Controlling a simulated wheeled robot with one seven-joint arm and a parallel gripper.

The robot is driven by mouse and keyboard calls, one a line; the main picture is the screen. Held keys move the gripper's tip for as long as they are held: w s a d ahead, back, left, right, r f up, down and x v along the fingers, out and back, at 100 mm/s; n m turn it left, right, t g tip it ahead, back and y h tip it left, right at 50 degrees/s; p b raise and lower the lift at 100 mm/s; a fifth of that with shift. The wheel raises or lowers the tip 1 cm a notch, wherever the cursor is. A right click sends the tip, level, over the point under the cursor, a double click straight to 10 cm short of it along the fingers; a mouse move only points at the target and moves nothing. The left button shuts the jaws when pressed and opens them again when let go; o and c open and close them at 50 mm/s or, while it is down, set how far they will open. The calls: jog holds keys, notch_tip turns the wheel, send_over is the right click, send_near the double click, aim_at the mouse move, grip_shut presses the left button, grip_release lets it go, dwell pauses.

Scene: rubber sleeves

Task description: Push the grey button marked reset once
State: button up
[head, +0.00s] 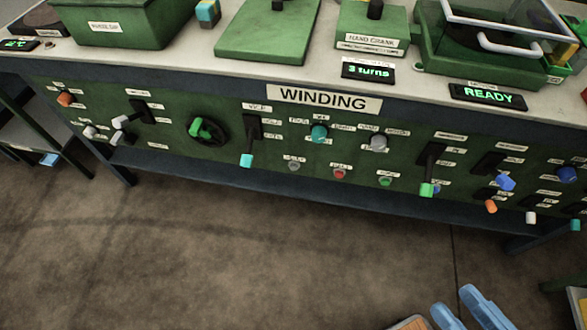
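A small grey button (293,165) sits on the green front panel, left of a red button (340,174) and a green button (385,181). A small white label is above it, too small to read for certain. A larger grey knob (379,142) is higher and to the right. My gripper (459,303) shows at the bottom edge of the view, with two light blue fingers a little apart and nothing seen between them. It is well below and right of the grey button, apart from the panel. The rest of the gripper is cut off.
The panel under the WINDING sign (324,100) carries several levers, including one with a teal tip (246,160) and one with a green tip (427,189). Displays (487,96) stand on the bench edge.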

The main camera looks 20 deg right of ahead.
grip_shut()
dwell(1.3)
